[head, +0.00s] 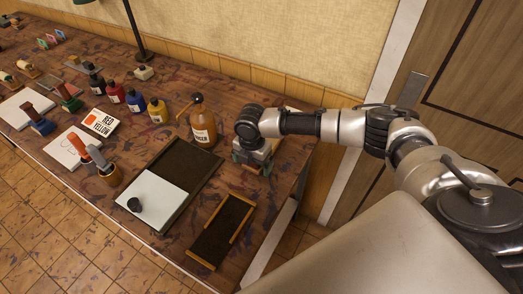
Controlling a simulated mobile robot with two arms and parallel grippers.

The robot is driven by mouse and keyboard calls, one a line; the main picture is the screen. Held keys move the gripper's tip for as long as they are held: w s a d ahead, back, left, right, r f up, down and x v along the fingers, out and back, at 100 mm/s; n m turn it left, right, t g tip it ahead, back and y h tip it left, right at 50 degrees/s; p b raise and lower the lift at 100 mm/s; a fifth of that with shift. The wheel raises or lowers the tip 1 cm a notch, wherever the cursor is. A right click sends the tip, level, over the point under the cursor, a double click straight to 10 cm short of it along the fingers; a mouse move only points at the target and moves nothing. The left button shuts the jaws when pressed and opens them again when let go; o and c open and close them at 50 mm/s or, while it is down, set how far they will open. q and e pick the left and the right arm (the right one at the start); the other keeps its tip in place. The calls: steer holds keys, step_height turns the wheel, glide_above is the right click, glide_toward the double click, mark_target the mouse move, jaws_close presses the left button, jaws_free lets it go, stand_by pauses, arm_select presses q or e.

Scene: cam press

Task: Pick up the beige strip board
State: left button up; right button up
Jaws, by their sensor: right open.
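My right gripper (252,167) is over the right end of the workbench (290,165), pointing down, with its jaws open. A small tan piece shows at its fingers, partly hidden by the gripper; I cannot tell whether it is the beige strip board or whether it is touched. No other beige strip board stands out clearly. My left gripper is not in view.
A dark tray with wooden edges (243,226) lies near the front. Left of it is a dark board (197,165) with a white plate (152,200). An amber bottle (202,131) stands left of the gripper.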

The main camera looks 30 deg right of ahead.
steer(key=shift+c, duration=0.4)
steer(key=c, duration=1)
steer(key=shift+r, duration=0.1)
